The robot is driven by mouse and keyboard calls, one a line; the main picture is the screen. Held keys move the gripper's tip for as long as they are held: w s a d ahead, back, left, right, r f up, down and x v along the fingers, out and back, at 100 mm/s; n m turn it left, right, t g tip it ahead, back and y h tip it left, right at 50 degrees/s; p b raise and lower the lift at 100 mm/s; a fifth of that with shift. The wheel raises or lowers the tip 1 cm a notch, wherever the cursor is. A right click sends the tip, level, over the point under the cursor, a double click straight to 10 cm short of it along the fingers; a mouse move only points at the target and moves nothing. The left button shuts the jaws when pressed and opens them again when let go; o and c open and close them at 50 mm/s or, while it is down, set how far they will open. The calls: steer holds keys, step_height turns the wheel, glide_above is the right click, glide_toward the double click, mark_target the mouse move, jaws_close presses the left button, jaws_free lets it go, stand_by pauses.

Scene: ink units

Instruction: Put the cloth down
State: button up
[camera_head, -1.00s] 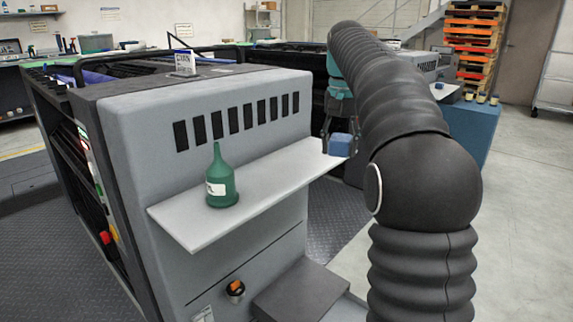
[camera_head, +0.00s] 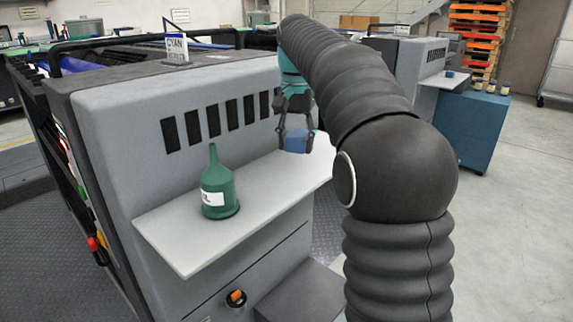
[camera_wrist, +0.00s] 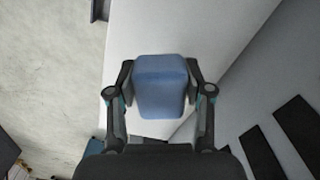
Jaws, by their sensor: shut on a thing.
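The cloth (camera_head: 295,140) is a small folded blue block. My gripper (camera_head: 296,132) is shut on it, and it hangs over the right part of the white shelf (camera_head: 185,245) on the grey machine. In the wrist view the cloth (camera_wrist: 160,85) sits between the two fingers, with the pale shelf (camera_wrist: 140,30) behind it. Whether the cloth touches the shelf cannot be told. A green bottle (camera_head: 219,190) with a cone top and white label stands upright on the shelf, left of my gripper.
The grey machine (camera_head: 120,140) with dark vent slots rises behind the shelf. A sign reading CYAN (camera_head: 176,48) stands on its top. Another unit with a small shelf (camera_head: 447,82) and a blue cabinet (camera_head: 484,125) stands at the right. The shelf between bottle and cloth is clear.

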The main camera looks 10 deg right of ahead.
mark_target(286, 152)
steer(key=shift+a+f, duration=0.25)
steer(key=shift+a, duration=0.25)
steer(key=shift+a+f, duration=0.25)
steer(key=shift+a, duration=0.2)
steer(key=shift+a+f, duration=0.1)
steer(key=shift+f, duration=0.15)
steer(key=shift+f+b, duration=0.5)
steer(key=shift+f, duration=1.3)
steer(key=shift+f, duration=0.1)
steer(key=o, duration=1.2)
step_height(286, 152, up, 12)
steer(key=shift+w+f+p, duration=0.1)
steer(key=shift+f+p, duration=0.05)
steer(key=shift+p, duration=0.95)
steer(key=shift+r, duration=0.25)
